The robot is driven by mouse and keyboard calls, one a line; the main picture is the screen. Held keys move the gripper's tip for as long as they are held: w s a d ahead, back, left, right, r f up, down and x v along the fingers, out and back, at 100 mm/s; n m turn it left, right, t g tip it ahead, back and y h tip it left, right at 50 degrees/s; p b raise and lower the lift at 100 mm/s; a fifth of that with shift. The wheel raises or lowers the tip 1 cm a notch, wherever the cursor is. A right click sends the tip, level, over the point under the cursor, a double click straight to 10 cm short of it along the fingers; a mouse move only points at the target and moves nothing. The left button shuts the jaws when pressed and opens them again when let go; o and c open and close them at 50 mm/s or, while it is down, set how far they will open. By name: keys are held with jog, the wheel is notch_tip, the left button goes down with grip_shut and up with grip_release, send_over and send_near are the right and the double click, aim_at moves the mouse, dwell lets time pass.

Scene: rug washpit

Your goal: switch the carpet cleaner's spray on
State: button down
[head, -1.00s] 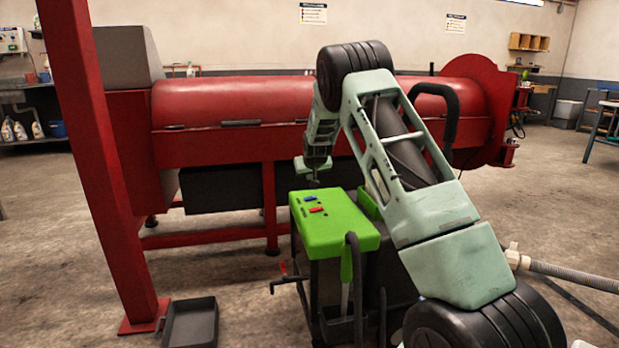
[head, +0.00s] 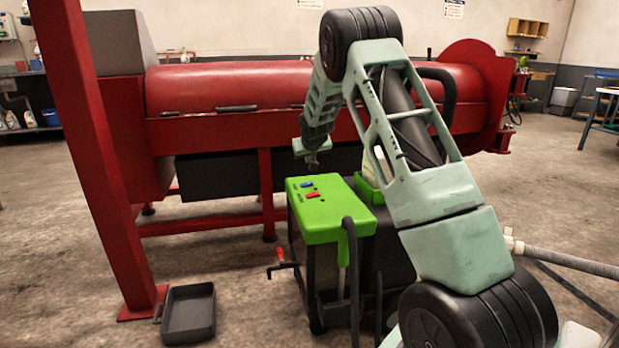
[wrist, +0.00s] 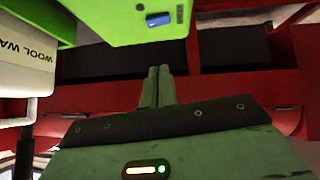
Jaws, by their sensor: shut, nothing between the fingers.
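The carpet cleaner has a bright green control panel (head: 325,222) on top of a dark body. A blue switch (head: 307,184) and a red switch (head: 313,195) sit on the panel; their small labels are unreadable. My gripper (head: 312,170) is shut and empty, near the panel's far edge, just beyond the blue switch in the head view. Its closed fingers show in the wrist view (wrist: 158,82), apart from the blue switch. The red switch is outside the wrist view.
A white container marked "WOOL WA" (wrist: 27,60) stands in a green holder beside the panel. A large red drum machine (head: 230,90) stands behind the cleaner. A red post (head: 85,150) and a black tray (head: 188,315) are at left. A grey hose (head: 570,262) runs off right.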

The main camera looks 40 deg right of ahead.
jog(key=shift+s+d, duration=0.1)
jog(key=shift+d, duration=0.15)
dwell(0.4)
jog(key=b, duration=0.4)
send_over(307, 184)
jog(key=s, duration=0.1)
notch_tip(307, 184, down, 8)
jog(key=shift+a+r, duration=0.1)
jog(key=shift+r, duration=0.1)
notch_tip(307, 184, down, 2)
jog(key=shift+s+f+b, duration=0.15)
jog(key=shift+b, duration=0.4)
jog(key=shift+f, duration=0.5)
